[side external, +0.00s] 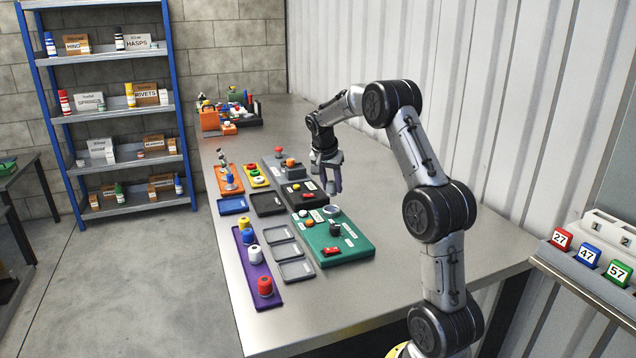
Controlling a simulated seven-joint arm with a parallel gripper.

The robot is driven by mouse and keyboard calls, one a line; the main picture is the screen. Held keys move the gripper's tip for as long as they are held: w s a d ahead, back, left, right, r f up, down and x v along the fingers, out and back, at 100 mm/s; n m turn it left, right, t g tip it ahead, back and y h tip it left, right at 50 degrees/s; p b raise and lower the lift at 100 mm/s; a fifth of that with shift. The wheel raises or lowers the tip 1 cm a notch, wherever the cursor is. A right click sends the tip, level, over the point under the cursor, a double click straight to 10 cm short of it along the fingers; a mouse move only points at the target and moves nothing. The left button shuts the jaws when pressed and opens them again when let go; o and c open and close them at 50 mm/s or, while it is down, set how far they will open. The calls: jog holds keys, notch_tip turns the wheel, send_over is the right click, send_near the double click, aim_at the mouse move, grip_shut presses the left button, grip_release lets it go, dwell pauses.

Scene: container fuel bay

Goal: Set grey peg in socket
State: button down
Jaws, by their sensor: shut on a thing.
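My gripper (331,188) points down above the far part of the green panel, over the dark panel's right side. It is shut on a small grey thing that looks like the grey peg; it blends with the grey fingers and its outline is hard to make out. A grey ring-shaped socket (331,210) sits near the far edge of the green panel (352,248), below and apart from the gripper. I cannot tell the exact height between them.
The green panel also carries a black knob (335,229) and a red switch (332,251). A purple tray (263,286) with several coloured knobs lies left, beside empty grey trays (297,270). A dark panel (292,190) lies behind. The bench's right side is clear.

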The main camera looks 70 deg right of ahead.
aim_at(330, 194)
jog(key=shift+f, duration=2.15)
jog(key=shift+f, duration=0.45)
